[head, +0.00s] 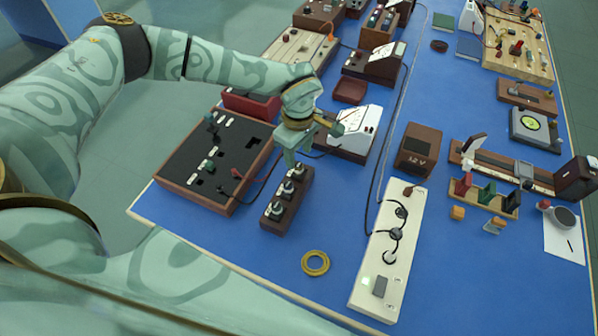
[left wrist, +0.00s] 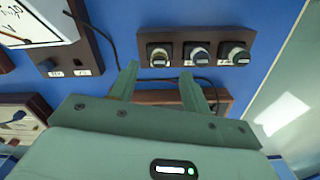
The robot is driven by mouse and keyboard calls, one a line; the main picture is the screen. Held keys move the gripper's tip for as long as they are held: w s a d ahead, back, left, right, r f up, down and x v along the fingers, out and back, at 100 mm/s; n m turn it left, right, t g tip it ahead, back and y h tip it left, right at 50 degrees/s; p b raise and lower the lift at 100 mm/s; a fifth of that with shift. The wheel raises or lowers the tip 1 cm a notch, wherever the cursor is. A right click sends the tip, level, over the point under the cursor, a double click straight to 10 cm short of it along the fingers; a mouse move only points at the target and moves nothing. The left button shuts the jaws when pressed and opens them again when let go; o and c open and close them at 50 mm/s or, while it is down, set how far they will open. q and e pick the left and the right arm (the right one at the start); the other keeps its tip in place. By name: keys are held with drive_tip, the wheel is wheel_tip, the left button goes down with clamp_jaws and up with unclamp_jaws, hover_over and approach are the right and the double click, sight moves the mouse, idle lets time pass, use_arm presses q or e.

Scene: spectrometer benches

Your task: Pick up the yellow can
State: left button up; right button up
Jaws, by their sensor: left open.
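A dark block (head: 275,218) holds three upright cans with pale caps in a row. The block also shows in the left wrist view (left wrist: 178,37). The far can (head: 297,171) is close to my left gripper (head: 290,159). In the left wrist view, the leftmost can (left wrist: 159,56) has a yellowish band near its rim. The other two cans (left wrist: 199,54) (left wrist: 236,55) look grey and dark. My left gripper (left wrist: 158,72) is open and empty, its fingertips just short of the leftmost can. My right gripper is not in view.
A dark panel with switches (head: 215,160) stands left of the block, and a white-faced meter (head: 356,130) right of it. A yellow ring (head: 315,263) lies near the front edge. A white power strip (head: 385,265) is further right. Blue tabletop is clear around the ring.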

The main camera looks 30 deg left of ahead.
sight(298, 165)
use_arm(q)
wheel_tip(298, 165, down, 4)
drive_tip(key=shift+w+f+b, duration=0.1)
drive_tip(key=shift+f+b, duration=0.15)
drive_tip(key=shift+b, duration=0.15)
drive_tip(key=shift+r, duration=0.1)
clamp_jaws()
